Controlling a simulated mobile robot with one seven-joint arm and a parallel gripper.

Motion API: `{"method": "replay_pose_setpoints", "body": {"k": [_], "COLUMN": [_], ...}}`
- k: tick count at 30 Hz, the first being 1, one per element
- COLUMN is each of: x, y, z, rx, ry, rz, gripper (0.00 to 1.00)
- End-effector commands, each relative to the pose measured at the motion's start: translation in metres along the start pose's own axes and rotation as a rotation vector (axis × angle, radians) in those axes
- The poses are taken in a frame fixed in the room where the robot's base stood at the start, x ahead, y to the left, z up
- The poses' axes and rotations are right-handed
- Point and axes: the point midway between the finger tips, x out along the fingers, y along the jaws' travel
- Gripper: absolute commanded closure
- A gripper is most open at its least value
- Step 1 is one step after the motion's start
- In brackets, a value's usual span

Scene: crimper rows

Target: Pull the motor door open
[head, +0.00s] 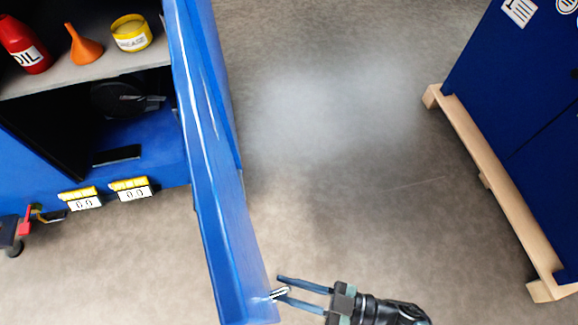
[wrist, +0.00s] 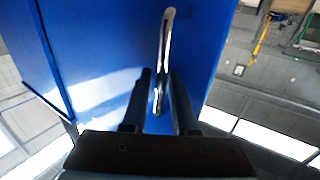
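The blue motor door (head: 215,180) stands swung out from the blue cabinet, seen nearly edge-on in the head view. Its face fills the upper middle of the wrist view (wrist: 110,45). A shiny metal handle (head: 279,293) sits near the door's free edge, and it also shows in the wrist view (wrist: 166,40). My gripper (head: 280,287) is at the handle, with its fingers apart on either side of it. In the wrist view the handle runs between the two fingers (wrist: 162,78), with a gap visible on both sides.
The cabinet's shelf (head: 90,75) holds a red oil bottle (head: 25,45), an orange funnel (head: 83,46) and a yellow grease tin (head: 131,33). Yellow-and-white meters (head: 130,189) are on its lower front. A dark blue cabinet on a wooden pallet (head: 490,185) stands right. The floor between is clear.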

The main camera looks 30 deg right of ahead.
Motion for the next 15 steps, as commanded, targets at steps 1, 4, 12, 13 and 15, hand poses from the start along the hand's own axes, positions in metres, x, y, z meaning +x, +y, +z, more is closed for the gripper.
{"method": "replay_pose_setpoints", "body": {"k": [1,4,12,13,15], "x": [0.000,0.000,-0.029,-0.035,-0.051], "y": [0.000,0.000,0.000,0.000,0.000], "z": [-0.001,-0.001,0.000,0.001,0.001], "rx": [0.000,0.000,0.001,0.001,0.000], "ry": [0.002,0.003,-0.001,-0.002,-0.003], "rz": [-0.001,-0.001,0.001,0.001,0.001], "gripper": [0.73,0.73,0.73,0.73,0.73]}}
